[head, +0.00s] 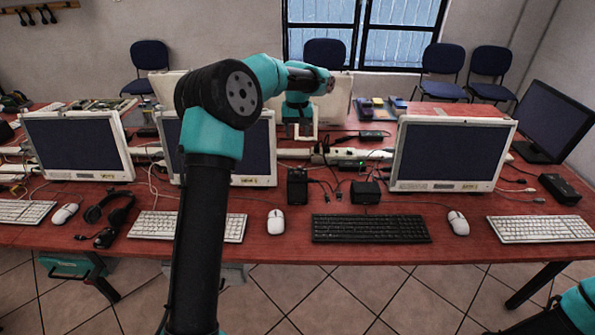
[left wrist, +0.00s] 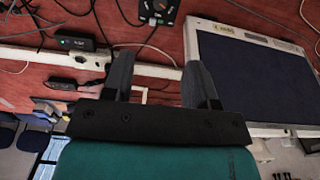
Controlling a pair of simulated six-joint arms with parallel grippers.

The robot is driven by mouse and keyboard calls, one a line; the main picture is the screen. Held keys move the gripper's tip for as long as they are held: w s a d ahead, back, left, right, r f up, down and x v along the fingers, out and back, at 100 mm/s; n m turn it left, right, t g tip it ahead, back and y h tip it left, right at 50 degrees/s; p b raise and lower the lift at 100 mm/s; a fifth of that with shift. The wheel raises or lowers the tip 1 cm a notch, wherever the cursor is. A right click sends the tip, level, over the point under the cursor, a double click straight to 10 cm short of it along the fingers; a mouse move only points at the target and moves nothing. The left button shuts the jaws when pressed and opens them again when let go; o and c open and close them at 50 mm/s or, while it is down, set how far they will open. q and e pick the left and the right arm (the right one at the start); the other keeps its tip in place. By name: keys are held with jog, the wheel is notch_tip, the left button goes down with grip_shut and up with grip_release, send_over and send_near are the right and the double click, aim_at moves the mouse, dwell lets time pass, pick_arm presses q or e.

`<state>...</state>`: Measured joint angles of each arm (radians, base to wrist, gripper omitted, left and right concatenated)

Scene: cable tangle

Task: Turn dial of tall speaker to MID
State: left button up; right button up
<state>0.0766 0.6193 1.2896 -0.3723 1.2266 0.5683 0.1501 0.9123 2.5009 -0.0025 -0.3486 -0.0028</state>
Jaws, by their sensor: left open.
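Two black boxes that look like speakers stand on the red table in the head view: a taller one (head: 297,187) and a lower, wider one (head: 366,192). The taller one appears cut off at the top of the left wrist view (left wrist: 158,9), with small pale markings; I cannot read its dial setting. My left gripper (head: 303,137) is beyond the taller speaker, above the back of the table. In the left wrist view its two dark fingers (left wrist: 160,77) are wide apart with nothing between them. My right gripper is out of view; only part of that arm shows at lower right.
Monitors flank the speakers, one on the left (head: 256,152) and one on the right (head: 452,153). Loose cables and a black box with a green light (head: 347,156) lie behind them. A black keyboard (head: 370,229) and white mouse (head: 276,222) lie in front.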

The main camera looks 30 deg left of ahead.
aim_at(297, 172)
pick_arm(q)
notch_tip(297, 172, down, 17)
dwell(0.6)
jog(key=shift+c, duration=0.4)
jog(key=c, duration=0.9)
jog(key=shift+o, duration=0.2)
